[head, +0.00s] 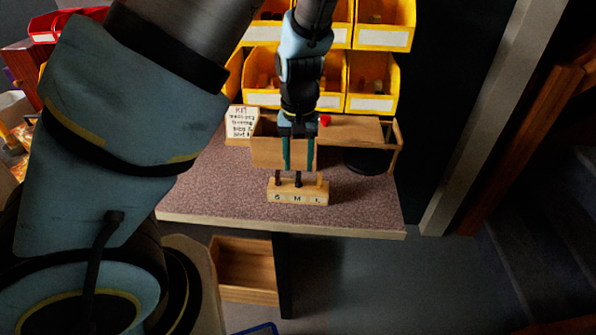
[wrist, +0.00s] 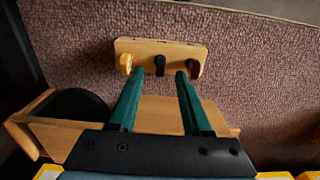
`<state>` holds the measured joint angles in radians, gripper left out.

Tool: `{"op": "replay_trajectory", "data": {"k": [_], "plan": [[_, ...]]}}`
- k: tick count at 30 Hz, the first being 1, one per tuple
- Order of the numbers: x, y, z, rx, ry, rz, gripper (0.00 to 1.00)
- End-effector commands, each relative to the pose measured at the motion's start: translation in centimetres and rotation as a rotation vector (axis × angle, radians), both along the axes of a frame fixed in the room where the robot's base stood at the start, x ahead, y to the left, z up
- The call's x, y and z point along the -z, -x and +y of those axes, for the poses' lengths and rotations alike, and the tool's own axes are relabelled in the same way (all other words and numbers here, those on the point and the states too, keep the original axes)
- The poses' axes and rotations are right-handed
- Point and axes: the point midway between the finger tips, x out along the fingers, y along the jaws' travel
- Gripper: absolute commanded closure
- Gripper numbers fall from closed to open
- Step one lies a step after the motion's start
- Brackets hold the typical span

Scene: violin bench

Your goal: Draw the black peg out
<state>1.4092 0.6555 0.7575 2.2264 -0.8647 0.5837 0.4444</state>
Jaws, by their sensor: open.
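A pale wooden block (head: 298,198) marked S, M, L stands near the bench's front edge and holds three pegs. The black peg (head: 298,180) stands upright in the middle; it also shows in the wrist view (wrist: 160,65). A dark brown peg (wrist: 194,68) and a light yellow-tan peg (wrist: 126,63) stand in the outer places. My gripper (head: 298,168) is open and empty, pointing down. In the wrist view its green fingertips (wrist: 160,73) lie to either side of the black peg's line, apart from it. How far above the peg they are is hard to tell.
Behind the block are a wooden box (head: 268,152), a black round item (head: 366,161) and a lettered card (head: 241,122). Yellow bins (head: 371,103) rise at the back. The speckled bench top (head: 225,195) is clear to both sides of the block.

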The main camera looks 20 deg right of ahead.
Motion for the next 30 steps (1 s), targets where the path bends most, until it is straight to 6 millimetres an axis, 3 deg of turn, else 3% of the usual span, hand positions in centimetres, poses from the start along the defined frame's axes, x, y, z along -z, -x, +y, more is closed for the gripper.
{"op": "replay_trajectory", "data": {"k": [3, 9, 20, 30], "plan": [[1.9, 0.0, 0.1, -0.002, -0.004, 0.001, 0.51], [3.6, 0.0, 0.1, -0.002, -0.002, 0.001, 0.51], [3.9, 0.0, 0.0, 0.000, 0.000, 0.000, 0.52], [3.9, 0.0, 0.0, 0.000, 0.000, 0.000, 0.91]]}}
